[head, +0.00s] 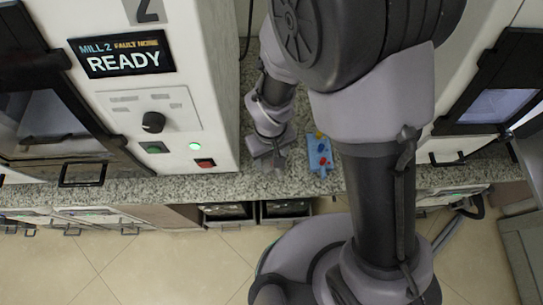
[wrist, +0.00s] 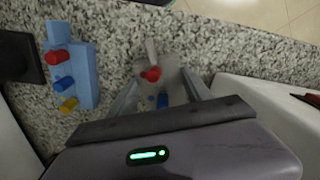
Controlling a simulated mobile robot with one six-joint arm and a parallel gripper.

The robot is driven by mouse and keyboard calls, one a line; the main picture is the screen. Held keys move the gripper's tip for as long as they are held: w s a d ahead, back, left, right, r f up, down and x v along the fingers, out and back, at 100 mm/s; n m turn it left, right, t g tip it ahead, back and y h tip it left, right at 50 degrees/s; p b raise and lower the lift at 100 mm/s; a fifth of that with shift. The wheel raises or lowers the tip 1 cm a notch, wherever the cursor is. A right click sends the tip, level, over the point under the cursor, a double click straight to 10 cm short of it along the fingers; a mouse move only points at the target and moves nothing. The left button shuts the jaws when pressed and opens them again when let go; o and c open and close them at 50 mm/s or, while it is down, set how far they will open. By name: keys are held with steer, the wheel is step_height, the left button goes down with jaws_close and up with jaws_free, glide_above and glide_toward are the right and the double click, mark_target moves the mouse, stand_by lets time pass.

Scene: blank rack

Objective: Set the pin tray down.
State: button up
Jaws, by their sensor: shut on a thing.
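My gripper (head: 268,160) is over the speckled counter, to the left of a blue pin tray (head: 319,155). In the wrist view my gripper (wrist: 160,88) has its fingers shut on a grey pin tray (wrist: 168,66). A red pin (wrist: 151,74) and a blue pin (wrist: 162,101) show on the grey tray. Its near part is hidden by my gripper. Whether its underside touches the counter I cannot tell. The blue pin tray (wrist: 75,75) stands apart from it at the left of the wrist view, with red, blue and yellow pins.
The granite counter (head: 225,187) has a front edge close by. A white mill (head: 150,100) with a READY display stands left of my gripper. Another machine (head: 490,105) stands at the right. A dark square object (wrist: 20,55) lies beyond the blue tray.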

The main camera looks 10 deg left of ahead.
mark_target(271, 159)
steer(key=shift+f, duration=0.35)
steer(key=shift+f, duration=0.15)
steer(key=o, duration=1.5)
steer(key=w+d+r+m+t+y+p, duration=0.1)
steer(key=d+r+m+p, duration=0.2)
steer(key=r, duration=0.9)
steer(key=w+d+r+m+t+p, duration=0.1)
steer(key=d+r+m+p, duration=0.2)
steer(key=r, duration=0.9)
steer(key=s+d+r+m+t, duration=0.1)
steer(key=s+d+r+m, duration=0.1)
steer(key=d+r, duration=0.1)
steer(key=s+d+r+m+t, duration=0.1)
steer(key=s+d+r, duration=0.1)
steer(key=d+r, duration=0.1)
steer(key=s+d+r+m+t+y, duration=0.1)
steer(key=s+d+r+m, duration=0.1)
steer(key=d+r, duration=0.2)
steer(key=shift+s+d+r+m+t, duration=0.1)
steer(key=shift+s+r+m+t, duration=0.25)
steer(key=shift+r, duration=0.2)
